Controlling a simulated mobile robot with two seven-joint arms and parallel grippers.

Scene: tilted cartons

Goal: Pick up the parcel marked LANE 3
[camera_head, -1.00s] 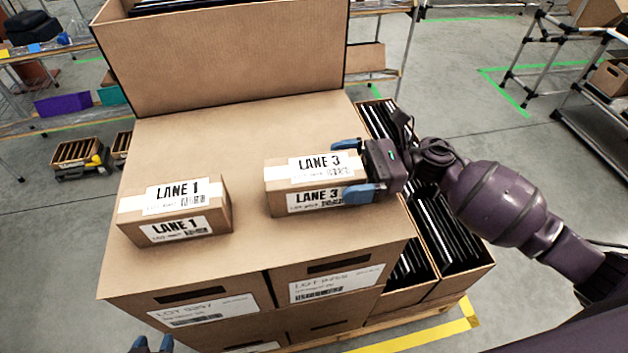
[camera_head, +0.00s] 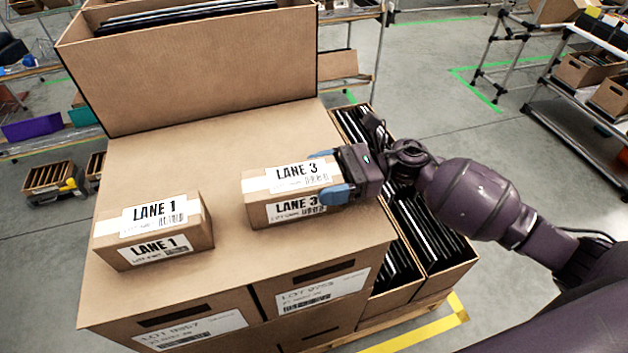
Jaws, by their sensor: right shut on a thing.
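The LANE 3 parcel (camera_head: 262,202) is a small brown carton with white labels on its top and front, at the middle of the large carton top (camera_head: 215,150). My right gripper (camera_head: 328,175) reaches it from the right and is shut on its right end, with one blue finger at the far side and one at the near side. I cannot tell whether the parcel is clear of the surface. A similar LANE 1 parcel (camera_head: 108,252) lies to its left, apart from it. My left gripper is not in view.
A tall open carton (camera_head: 200,75) stands behind the parcels. Open cartons of black upright items (camera_head: 435,235) stand lower to the right, under my right arm. Shelving (camera_head: 500,60) is further back. The carton top between the two parcels is clear.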

